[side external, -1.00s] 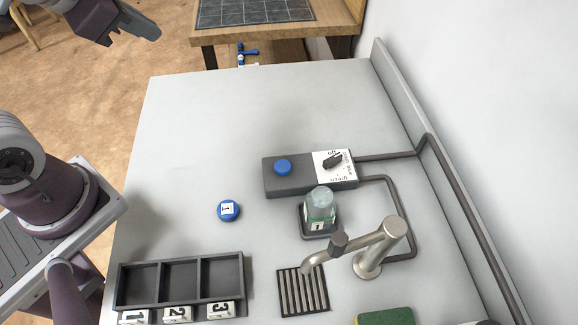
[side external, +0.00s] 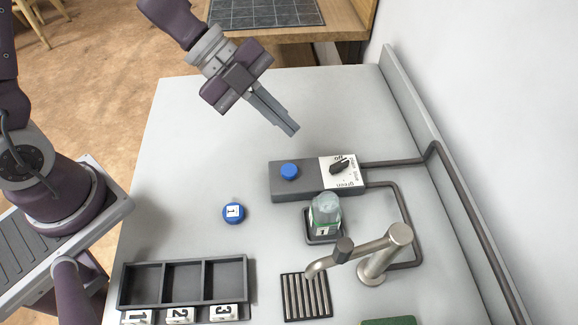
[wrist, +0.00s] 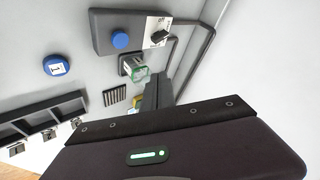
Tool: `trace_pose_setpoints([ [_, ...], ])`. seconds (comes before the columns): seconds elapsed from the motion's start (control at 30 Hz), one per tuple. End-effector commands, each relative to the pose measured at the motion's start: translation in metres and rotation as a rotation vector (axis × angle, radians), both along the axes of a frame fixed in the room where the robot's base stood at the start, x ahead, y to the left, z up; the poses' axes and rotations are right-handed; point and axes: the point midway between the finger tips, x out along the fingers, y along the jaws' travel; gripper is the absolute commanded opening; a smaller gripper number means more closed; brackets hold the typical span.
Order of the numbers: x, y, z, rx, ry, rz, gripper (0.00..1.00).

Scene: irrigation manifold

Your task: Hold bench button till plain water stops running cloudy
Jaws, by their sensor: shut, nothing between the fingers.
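The blue bench button (side external: 289,171) sits on a grey control box (side external: 307,192) with a white label and a black knob (side external: 340,166). In the wrist view the button (wrist: 121,40) shows at the upper left. My gripper (side external: 292,130) is shut and empty, above the bench behind the button and apart from it. The metal spout (side external: 345,250) ends over a slotted drain (side external: 305,297). I cannot make out any running water.
A blue lid (side external: 233,213) marked 1 lies left of the jar. A dark three-part tray (side external: 182,284) numbered 1, 2, 3 is at the front left. A green sponge (side external: 388,321) is at the front edge. Grey pipes (side external: 399,163) run along the right. The back left is clear.

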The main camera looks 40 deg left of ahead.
Motion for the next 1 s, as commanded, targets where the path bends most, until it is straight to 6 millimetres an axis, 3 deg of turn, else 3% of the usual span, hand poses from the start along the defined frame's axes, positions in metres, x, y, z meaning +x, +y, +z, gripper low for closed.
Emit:
trace_pose_setpoints([
  [0.23, 0.000, 0.000, -0.006, 0.000, 0.002, 0.003, 0.00],
  [0.7, 0.000, 0.001, -0.071, 0.001, 0.005, 0.006, 0.00],
  [1.0, 0.001, 0.001, -0.088, 0.002, -0.002, 0.005, 0.00],
])
